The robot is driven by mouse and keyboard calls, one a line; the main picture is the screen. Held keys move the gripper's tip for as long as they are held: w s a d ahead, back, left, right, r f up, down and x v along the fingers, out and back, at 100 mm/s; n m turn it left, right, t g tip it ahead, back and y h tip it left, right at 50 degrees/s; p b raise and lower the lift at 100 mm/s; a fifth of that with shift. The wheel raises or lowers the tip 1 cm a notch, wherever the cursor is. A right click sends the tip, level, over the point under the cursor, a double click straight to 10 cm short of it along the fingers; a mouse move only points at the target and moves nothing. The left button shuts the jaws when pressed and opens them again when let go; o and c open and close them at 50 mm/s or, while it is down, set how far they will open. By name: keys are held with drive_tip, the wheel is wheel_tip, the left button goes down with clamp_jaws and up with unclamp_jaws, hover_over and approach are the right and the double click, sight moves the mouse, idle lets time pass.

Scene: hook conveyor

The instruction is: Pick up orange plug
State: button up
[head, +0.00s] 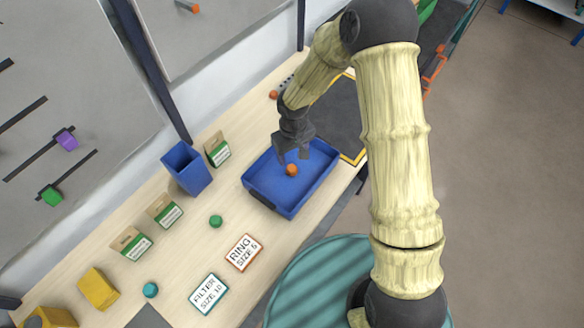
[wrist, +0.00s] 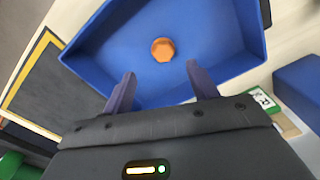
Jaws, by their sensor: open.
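An orange plug (head: 292,169) lies in the blue tray (head: 262,197), near its middle. It also shows in the wrist view (wrist: 163,50) as a small orange piece with a faceted outline on the tray floor. My gripper (head: 292,155) is over the tray, close to the plug in the head view. In the wrist view my gripper (wrist: 161,82) has its two fingers spread apart with nothing between them. The plug appears beyond the fingertips, roughly centred between them. I cannot tell the exact height of the fingertips above the tray floor.
A blue bin (head: 187,168) stands left of the tray. A green piece (head: 216,221), a teal piece (head: 150,290) and two label cards (head: 243,253) lie on the wooden table. Another orange piece (head: 273,94) lies behind the tray. A dark yellow-edged mat (head: 340,105) is at right.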

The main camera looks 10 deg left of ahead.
sight(292, 168)
drive_tip(key=shift+f, duration=1.15)
drive_tip(key=shift+s+f+p, duration=0.1)
drive_tip(key=shift+f+p, duration=0.2)
drive_tip(key=shift+p, duration=0.1)
drive_tip(key=shift+s+a+f+p, duration=0.15)
drive_tip(key=shift+f+p, duration=0.7)
drive_tip(key=shift+f, duration=1.45)
drive_tip(key=c, duration=1.1)
